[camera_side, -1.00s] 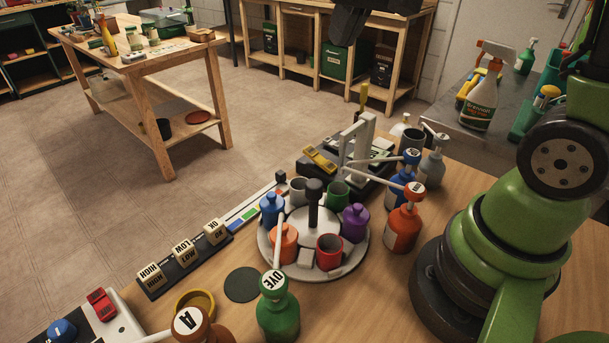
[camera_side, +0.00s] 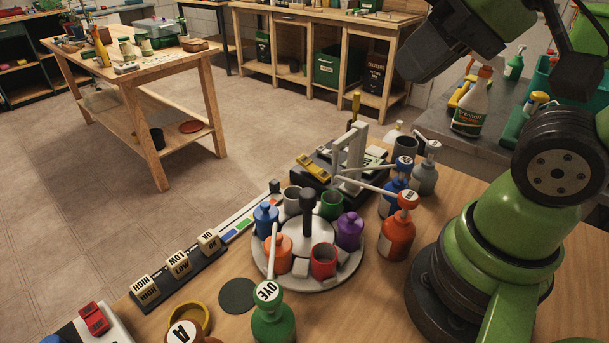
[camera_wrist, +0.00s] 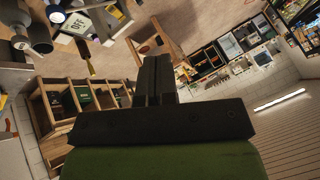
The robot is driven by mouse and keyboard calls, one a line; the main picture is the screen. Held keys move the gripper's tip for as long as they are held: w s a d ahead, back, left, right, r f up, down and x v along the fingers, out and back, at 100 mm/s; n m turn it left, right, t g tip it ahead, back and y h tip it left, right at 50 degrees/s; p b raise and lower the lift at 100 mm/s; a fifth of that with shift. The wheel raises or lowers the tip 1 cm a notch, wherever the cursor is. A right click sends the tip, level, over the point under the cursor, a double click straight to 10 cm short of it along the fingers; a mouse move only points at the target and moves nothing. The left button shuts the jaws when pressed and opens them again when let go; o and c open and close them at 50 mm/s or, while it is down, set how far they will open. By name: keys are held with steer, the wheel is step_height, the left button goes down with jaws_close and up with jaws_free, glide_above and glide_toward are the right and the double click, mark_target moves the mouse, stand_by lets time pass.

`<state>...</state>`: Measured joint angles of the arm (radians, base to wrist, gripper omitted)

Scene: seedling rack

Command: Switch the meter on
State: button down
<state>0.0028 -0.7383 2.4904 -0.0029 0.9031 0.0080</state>
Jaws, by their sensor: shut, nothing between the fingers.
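The meter appears to be the dark-based device (camera_side: 322,178) with a grey upright frame, at the back of the bench in the side view. A yellow part lies on its left side, and a yellow handle (camera_side: 356,106) stands up behind it. The wrist view shows a light panel reading OFF (camera_wrist: 82,23) at top left, with a yellow handle (camera_wrist: 91,66) near it. My gripper (camera_wrist: 154,70) is shut and empty, its fingers together. In the side view it is high at upper right, apart from the meter; its fingertips are hard to make out there.
A round carousel (camera_side: 263,270) of coloured pots stands in front of the meter. Pump bottles, orange (camera_side: 397,238) and green (camera_side: 272,322), stand near it. A label rack (camera_side: 182,275) and a white box with a red switch (camera_side: 94,318) are at left. Air above the bench is open.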

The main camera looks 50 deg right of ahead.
steer(key=w+d+r+m+g+h, duration=0.1)
steer(key=w+d+m+g, duration=0.2)
steer(key=w, duration=0.5)
steer(key=m+g+h, duration=0.1)
steer(key=m+g, duration=0.3)
steer(key=m, duration=0.7)
glide_above(329, 151)
step_height(329, 151, down, 13)
steer(key=shift+f, duration=0.2)
step_height(329, 151, down, 14)
steer(key=shift+r, duration=0.1)
